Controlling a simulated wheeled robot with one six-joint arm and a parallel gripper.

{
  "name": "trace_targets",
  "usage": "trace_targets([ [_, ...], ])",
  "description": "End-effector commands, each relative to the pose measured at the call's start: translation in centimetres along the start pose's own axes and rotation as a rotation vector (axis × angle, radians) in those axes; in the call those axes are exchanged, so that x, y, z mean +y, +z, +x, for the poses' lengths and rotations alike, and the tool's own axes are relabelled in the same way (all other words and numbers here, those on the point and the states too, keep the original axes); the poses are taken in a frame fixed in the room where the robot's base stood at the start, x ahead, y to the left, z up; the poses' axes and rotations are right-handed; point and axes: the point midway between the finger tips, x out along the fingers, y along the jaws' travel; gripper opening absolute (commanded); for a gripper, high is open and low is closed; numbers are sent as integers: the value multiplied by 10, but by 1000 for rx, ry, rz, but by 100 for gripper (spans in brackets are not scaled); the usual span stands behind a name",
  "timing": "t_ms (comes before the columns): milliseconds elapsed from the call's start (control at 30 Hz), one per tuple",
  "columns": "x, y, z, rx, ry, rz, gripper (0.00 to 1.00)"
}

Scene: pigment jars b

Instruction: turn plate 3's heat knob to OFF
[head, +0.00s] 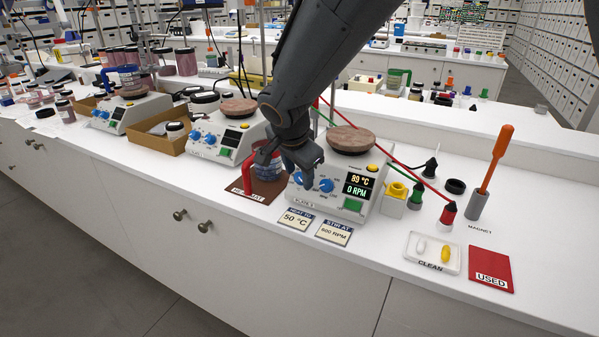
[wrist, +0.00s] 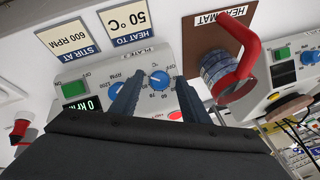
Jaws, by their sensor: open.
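Plate 3 (head: 362,205) is a white hotplate with a brown round top. Its display reads 89 °C and 0 RPM. The blue heat knob (wrist: 160,80) lies between my gripper's fingertips in the wrist view, with a gap on each side; its exact setting is too small to read. In the head view it is mostly hidden by the fingers. The blue stir knob (head: 326,185) is just to its right there; in the wrist view one finger partly covers it. My gripper (wrist: 158,84) is open and empty, pointing down at the panel.
A red-handled jar (head: 268,165) stands on the brown heat mat (head: 262,191), close left of plate 3. Cards for 50 °C (head: 296,218) and 600 RPM (head: 335,232) lie in front. A clean tray (head: 433,253) and red used mat (head: 491,269) lie to the right.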

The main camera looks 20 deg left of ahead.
Motion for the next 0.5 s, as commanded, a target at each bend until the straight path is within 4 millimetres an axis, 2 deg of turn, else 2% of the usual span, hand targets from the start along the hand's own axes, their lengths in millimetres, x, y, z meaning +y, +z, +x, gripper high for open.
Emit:
trace_targets([
  [133,0,0,0,0,0,0,42],
  [400,0,0,0,0,0,0,0],
  [500,0,0,0,0,1,-2,1],
])
